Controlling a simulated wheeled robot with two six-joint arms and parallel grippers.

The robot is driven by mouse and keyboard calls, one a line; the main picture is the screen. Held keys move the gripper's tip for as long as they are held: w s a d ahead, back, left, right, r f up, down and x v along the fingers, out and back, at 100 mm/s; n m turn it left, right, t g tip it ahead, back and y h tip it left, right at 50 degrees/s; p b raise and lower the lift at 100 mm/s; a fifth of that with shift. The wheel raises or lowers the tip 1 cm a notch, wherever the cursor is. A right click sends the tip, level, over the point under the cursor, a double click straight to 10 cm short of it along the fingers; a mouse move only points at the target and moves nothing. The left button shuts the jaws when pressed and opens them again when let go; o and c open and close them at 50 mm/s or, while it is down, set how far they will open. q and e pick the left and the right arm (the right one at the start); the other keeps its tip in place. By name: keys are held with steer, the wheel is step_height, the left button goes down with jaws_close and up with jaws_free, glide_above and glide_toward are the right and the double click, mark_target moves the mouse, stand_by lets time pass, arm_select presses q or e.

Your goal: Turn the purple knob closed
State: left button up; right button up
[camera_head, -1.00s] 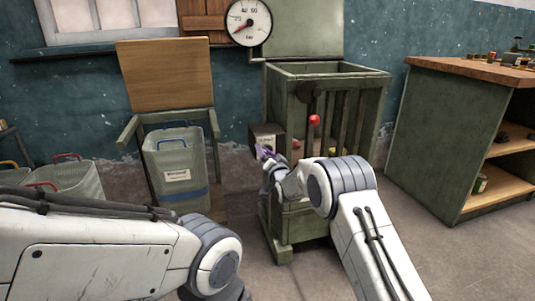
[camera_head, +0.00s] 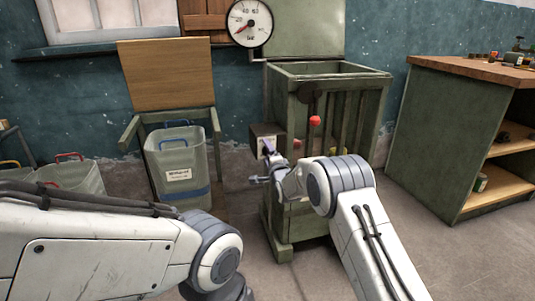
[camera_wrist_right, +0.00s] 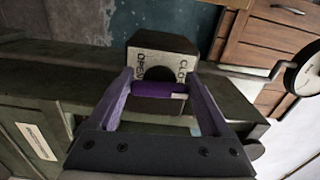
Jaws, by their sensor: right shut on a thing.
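The purple knob (camera_head: 268,146) is on a dark box with a pale plate (camera_head: 267,138) at the left side of the green slatted cabinet. In the right wrist view the purple knob (camera_wrist_right: 160,89) lies as a bar between the two fingertips of my right gripper (camera_wrist_right: 161,94), which is shut on it. The plate (camera_wrist_right: 158,63) behind it reads OPEN at left and CLOSE at right, partly cut off. In the head view my right gripper (camera_head: 266,158) is at the knob. My left arm shows at lower left; its gripper is out of view.
The green cabinet (camera_head: 330,78) has a red ball-ended lever (camera_head: 314,120). A round gauge (camera_head: 249,23) hangs above left. A labelled bin (camera_head: 178,176) stands left of the cabinet. A green workbench (camera_head: 430,130) is at right. Floor between cabinet and workbench is clear.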

steer(key=shift+m, duration=0.5)
steer(key=o, duration=1.2)
steer(key=shift+c, duration=0.2)
steer(key=p+v, duration=0.3)
steer(key=v, duration=0.7)
steer(key=shift+s, duration=0.25)
